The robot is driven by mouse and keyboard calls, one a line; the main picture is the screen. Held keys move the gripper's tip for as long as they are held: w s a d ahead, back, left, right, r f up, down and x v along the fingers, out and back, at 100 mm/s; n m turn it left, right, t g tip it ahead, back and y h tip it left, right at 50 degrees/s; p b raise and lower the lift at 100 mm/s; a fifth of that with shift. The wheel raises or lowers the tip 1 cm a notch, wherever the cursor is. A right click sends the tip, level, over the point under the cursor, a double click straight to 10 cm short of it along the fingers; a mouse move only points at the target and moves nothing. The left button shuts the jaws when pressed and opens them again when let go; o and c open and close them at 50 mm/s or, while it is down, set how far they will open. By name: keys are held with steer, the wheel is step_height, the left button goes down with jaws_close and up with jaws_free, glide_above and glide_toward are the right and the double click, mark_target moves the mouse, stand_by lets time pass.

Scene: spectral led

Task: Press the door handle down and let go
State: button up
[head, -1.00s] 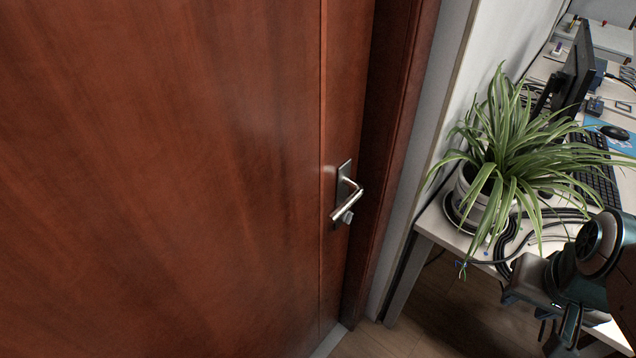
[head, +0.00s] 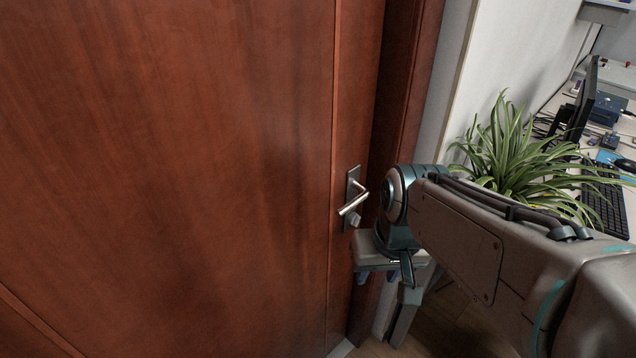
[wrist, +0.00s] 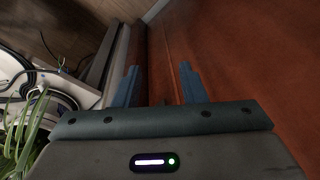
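The door (head: 170,150) is reddish-brown wood and fills the left and middle of the head view. It looks closed against its frame. Its silver lever handle (head: 352,204) sits on a narrow plate near the door's right edge, with a small knob below the lever. My gripper (head: 376,280) hangs just right of and below the handle in the head view, apart from it. In the wrist view my gripper (wrist: 158,85) shows two blue fingers spread apart with nothing between them. The handle is not in the wrist view.
A desk (head: 626,204) stands right of the door frame, with a leafy potted plant (head: 510,150), a monitor (head: 580,95) and a keyboard (head: 606,205). The plant and cables also show at the left of the wrist view. The space before the door is clear.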

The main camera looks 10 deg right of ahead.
step_height(320, 180, down, 2)
steer(key=w+m+g+y, duration=0.2)
steer(key=g+y, duration=0.1)
steer(key=y, duration=0.1)
steer(key=m+t+y, duration=0.4)
steer(key=t+y, duration=0.5)
glide_toward(355, 205)
steer(key=p+x, duration=0.2)
steer(key=x, duration=0.9)
steer(key=shift+d, duration=0.1)
jaws_close()
